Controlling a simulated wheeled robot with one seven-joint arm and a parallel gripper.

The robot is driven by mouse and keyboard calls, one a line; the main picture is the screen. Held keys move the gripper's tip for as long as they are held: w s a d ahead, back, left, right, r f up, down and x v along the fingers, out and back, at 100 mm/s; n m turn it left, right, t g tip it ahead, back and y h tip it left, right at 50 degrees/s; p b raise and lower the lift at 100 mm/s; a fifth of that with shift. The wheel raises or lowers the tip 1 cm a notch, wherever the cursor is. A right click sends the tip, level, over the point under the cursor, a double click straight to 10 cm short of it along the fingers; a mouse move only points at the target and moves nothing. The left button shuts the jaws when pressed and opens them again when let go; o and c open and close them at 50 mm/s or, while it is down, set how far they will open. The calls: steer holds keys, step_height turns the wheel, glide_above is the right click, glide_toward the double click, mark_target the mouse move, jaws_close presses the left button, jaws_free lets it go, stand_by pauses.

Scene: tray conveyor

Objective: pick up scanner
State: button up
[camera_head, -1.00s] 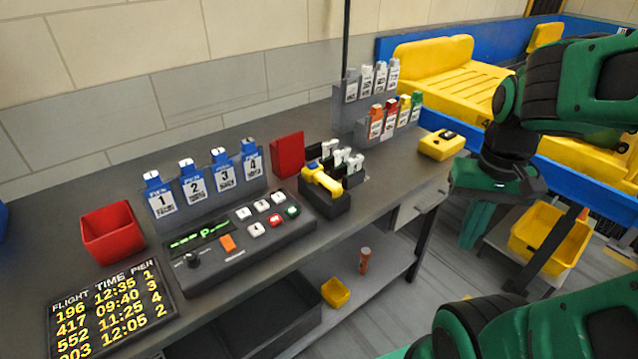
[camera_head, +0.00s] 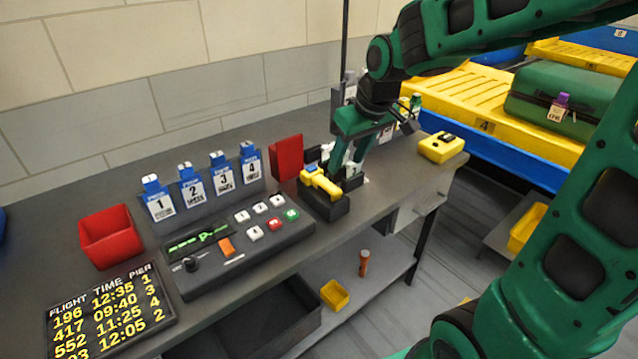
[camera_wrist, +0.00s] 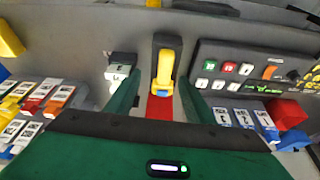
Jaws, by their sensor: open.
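The yellow scanner (camera_head: 322,184) sits in a black holder (camera_head: 328,207) on the grey table, right of the button panel. In the wrist view the scanner (camera_wrist: 165,70) stands ahead, between the lines of the two fingers. My gripper (camera_head: 350,170) is open and empty, just behind and to the right of the scanner, above the table. In the wrist view its two green fingers (camera_wrist: 158,95) point toward the scanner from either side. I cannot tell how far their tips are from it. The fingers hide part of the small black-and-white items behind the holder.
A red upright block (camera_head: 286,158) stands left of the gripper. The button panel (camera_head: 245,240) lies left of the scanner. Tag racks stand behind my arm, partly hidden. A yellow device (camera_head: 441,147) lies at the table's right end. A green suitcase (camera_head: 562,100) is on a conveyor tray.

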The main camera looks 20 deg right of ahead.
steer(key=shift+w+a+f+n, duration=0.25)
steer(key=shift+w+a+n, duration=0.15)
steer(key=shift+w+a, duration=0.65)
glide_above(325, 182)
steer(key=s, duration=0.2)
steer(key=f, duration=0.4)
steer(key=shift+s+d, duration=0.1)
steer(key=shift+d, duration=0.25)
steer(key=shift+x, duration=2.9)
jaws_close()
